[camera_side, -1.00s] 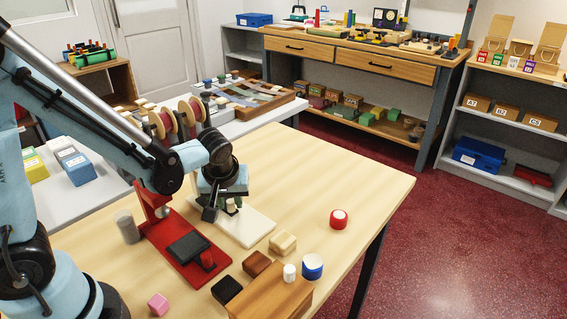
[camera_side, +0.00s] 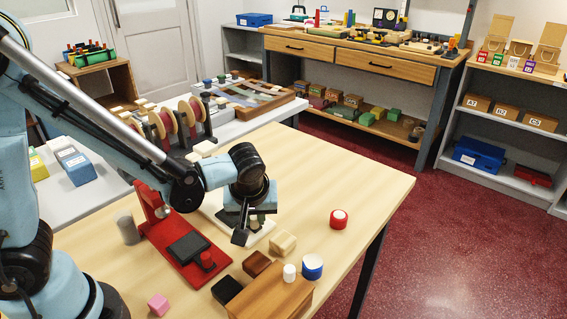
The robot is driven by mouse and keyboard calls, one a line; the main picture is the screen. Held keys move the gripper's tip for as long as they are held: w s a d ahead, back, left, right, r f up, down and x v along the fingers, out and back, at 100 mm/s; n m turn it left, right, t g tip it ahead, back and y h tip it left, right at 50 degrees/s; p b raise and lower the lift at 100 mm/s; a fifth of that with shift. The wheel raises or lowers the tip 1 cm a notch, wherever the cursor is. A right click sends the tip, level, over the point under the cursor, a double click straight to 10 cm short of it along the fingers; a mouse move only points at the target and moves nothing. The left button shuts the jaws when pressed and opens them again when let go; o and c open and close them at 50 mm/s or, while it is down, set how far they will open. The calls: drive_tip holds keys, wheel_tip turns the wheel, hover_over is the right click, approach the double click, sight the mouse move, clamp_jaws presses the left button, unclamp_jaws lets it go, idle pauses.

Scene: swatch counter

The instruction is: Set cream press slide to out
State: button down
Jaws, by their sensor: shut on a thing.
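The cream press has a pale base plate (camera_side: 262,236) on the wooden table, just right of the red press (camera_side: 183,245). My gripper (camera_side: 253,224) is low over the front part of that base. It is shut on the small cream knob of the cream press slide (camera_side: 254,222). The slide's dark pad shows only in part around the fingers. My wrist and arm hide the cream press's upright and the back of its base.
Close by stand a cream block (camera_side: 283,242), a brown block (camera_side: 257,263), a black block (camera_side: 226,290), a wooden box (camera_side: 272,294), a blue-and-white cylinder (camera_side: 312,266) and a red cylinder (camera_side: 339,219). A grey cylinder (camera_side: 127,228) is left of the red press. The table's far right is clear.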

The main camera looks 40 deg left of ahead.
drive_tip(key=shift+d, duration=0.5)
drive_tip(key=c, duration=1)
unclamp_jaws()
drive_tip(key=shift+r, duration=0.1)
drive_tip(key=v, duration=1.2)
drive_tip(key=shift+a, duration=0.1)
drive_tip(key=shift+s+a+m+t+h, duration=0.55)
drive_tip(key=shift+a+m+t, duration=0.1)
drive_tip(key=shift+a+m, duration=0.9)
drive_tip(key=shift+s+a+m+t+h, duration=0.55)
drive_tip(key=shift+a+m+t, duration=0.15)
drive_tip(key=shift+a+m, duration=0.8)
drive_tip(key=shift+s+a+m+t+h, duration=0.55)
drive_tip(key=shift+a+m+t, duration=0.1)
drive_tip(key=shift+a+m, duration=0.85)
